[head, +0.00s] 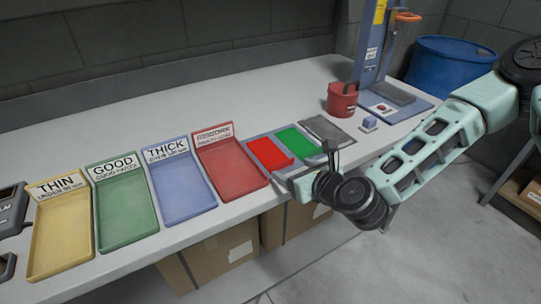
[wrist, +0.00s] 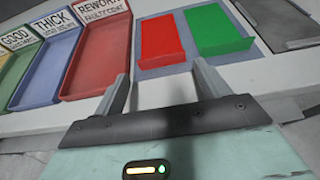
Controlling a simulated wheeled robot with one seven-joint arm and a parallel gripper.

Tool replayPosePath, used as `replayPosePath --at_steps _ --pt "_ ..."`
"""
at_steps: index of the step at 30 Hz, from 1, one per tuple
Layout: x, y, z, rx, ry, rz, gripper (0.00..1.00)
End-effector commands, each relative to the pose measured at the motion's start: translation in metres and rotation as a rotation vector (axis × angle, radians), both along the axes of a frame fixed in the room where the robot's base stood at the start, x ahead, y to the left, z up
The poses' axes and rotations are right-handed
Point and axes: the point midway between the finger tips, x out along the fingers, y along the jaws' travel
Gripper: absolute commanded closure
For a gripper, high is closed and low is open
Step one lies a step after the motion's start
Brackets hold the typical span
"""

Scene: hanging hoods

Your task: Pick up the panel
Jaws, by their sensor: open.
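A red panel (head: 268,153) and a green panel (head: 298,142) lie side by side on a blue-grey mat (head: 256,138) on the bench, right of the red tray. In the wrist view the red panel (wrist: 160,40) and the green panel (wrist: 218,30) are ahead of the fingertips. A darker grey plate (head: 327,129) lies right of the green panel. My gripper (wrist: 163,82) is open and empty. Its fingers stand at the near edge of the mat, apart from the panels. In the head view my wrist hides part of the gripper at the bench's front edge.
Yellow (head: 62,240), green (head: 125,212), blue (head: 184,190) and red (head: 230,170) labelled trays line the bench on the left. The bench behind the trays is clear.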

Motion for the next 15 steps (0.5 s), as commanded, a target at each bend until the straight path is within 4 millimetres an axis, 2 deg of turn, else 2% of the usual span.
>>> replayPosePath --at_steps 7,15 --pt "0.014 0.009 -0.006 0.000 -0.001 0.000 0.25" --pt "0.044 0.028 -0.019 0.001 -0.001 0.000 0.25"
